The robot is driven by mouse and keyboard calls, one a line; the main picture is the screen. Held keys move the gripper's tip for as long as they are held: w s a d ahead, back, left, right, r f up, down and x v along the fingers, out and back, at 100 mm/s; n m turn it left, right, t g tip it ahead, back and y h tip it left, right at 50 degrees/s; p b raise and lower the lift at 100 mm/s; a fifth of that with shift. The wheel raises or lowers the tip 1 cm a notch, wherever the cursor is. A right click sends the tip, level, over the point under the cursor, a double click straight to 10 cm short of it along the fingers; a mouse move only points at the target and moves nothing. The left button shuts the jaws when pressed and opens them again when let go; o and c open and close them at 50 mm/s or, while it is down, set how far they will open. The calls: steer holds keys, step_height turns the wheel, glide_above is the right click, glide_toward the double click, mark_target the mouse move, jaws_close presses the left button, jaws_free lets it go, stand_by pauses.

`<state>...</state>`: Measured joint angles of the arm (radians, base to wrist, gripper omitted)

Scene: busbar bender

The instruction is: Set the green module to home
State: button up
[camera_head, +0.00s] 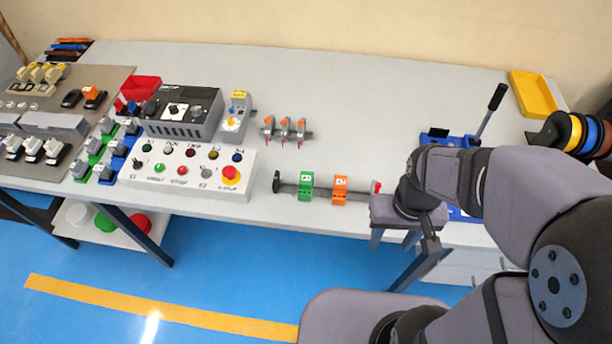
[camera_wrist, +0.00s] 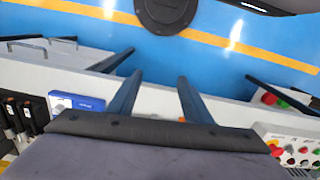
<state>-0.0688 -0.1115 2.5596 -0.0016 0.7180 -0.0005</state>
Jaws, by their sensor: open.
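The green module (camera_head: 305,186) sits upright on a short horizontal rail (camera_head: 322,192) near the table's front edge. The orange module (camera_head: 340,190) is on the same rail, to its right with a small gap. The rail has a dark end piece (camera_head: 276,182) at left and a red-tipped end (camera_head: 377,187) at right. My gripper (camera_head: 394,243) is open and empty, fingers down, just right of the rail's red end and apart from the modules. In the wrist view the two fingers (camera_wrist: 159,76) are spread; the green module is not discernible there.
A white button panel (camera_head: 190,168) stands left of the rail. A blue device with a black lever (camera_head: 490,110) is at right, partly behind my arm.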

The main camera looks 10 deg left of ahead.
step_height(320, 180, down, 2)
steer(key=s+a+f+n+g, duration=0.1)
steer(key=s+a+n+g, duration=0.1)
steer(key=a, duration=0.1)
step_height(320, 180, up, 2)
steer(key=t+p, duration=0.1)
steer(key=t, duration=0.2)
glide_above(306, 178)
steer(key=shift+w+r, duration=0.1)
steer(key=shift+w, duration=0.05)
steer(key=shift+r+m+g, duration=0.4)
steer(key=shift+r+m, duration=0.05)
steer(key=shift+m, duration=0.95)
steer(key=shift+f, duration=0.1)
steer(key=shift+f+p, duration=1.1)
steer(key=shift+f, duration=2.5)
